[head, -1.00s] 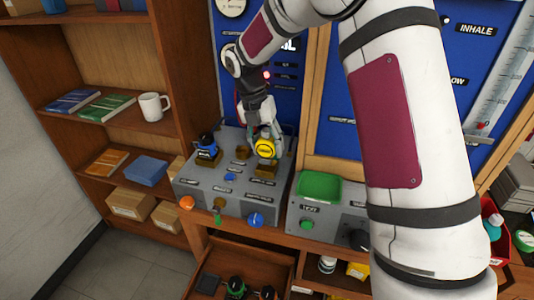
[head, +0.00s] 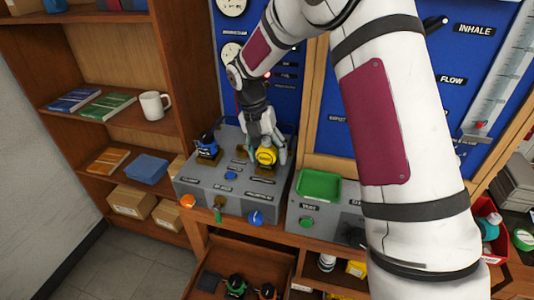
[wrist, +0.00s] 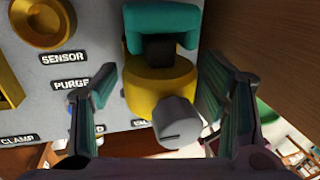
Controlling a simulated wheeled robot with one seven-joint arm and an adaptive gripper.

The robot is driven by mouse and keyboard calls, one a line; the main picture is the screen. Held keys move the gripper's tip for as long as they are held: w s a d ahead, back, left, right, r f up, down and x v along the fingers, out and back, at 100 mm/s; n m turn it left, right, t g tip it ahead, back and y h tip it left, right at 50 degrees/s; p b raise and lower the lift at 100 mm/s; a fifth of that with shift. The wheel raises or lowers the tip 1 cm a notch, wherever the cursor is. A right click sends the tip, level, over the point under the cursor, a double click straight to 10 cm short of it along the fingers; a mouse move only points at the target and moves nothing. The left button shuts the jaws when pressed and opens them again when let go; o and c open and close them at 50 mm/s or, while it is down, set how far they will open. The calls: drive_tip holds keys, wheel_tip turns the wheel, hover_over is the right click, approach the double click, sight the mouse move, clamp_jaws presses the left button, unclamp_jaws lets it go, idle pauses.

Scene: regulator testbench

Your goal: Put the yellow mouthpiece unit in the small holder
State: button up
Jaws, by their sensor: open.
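The yellow mouthpiece unit (head: 266,157) is at the right of the grey console top, apparently seated on a brass holder (head: 263,171). In the wrist view the yellow unit (wrist: 150,92) shows a teal mouthpiece and a grey knob. My gripper (head: 268,146) is open around it; in the wrist view my gripper's (wrist: 158,88) fingers stand on either side with gaps. The unit hides the holder's inside, so I cannot tell how deep it sits. A round brass holder (wrist: 42,20) near the SENSOR label is empty. I cannot tell which holder is the small one.
A blue unit (head: 207,147) stands on the console (head: 190,182) at left. A green tray (head: 319,185) lies to the right. An open drawer (head: 262,258) below holds more units. A wooden panel (wrist: 265,40) is close by the right finger.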

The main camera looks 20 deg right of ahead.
drive_tip(key=b+v, duration=0.2)
drive_tip(key=v, duration=0.9)
drive_tip(key=shift+w+r, duration=0.1)
drive_tip(key=shift+r, duration=0.15)
drive_tip(key=s+d+r+m+t, duration=0.1)
drive_tip(key=s+r+m+t, duration=0.1)
drive_tip(key=s+r+m, duration=0.45)
drive_tip(key=s+d+r+m+t, duration=0.1)
drive_tip(key=s+r+m, duration=0.3)
drive_tip(key=s+m, duration=0.55)
drive_tip(key=s+f+m+t+y, duration=0.2)
drive_tip(key=s+f+m+t, duration=0.1)
drive_tip(key=s+m, duration=1)
drive_tip(key=shift+s+f+t, duration=0.15)
drive_tip(key=shift+s+t, duration=0.15)
drive_tip(key=shift+s, duration=0.6)
drive_tip(key=shift+d, duration=0.15)
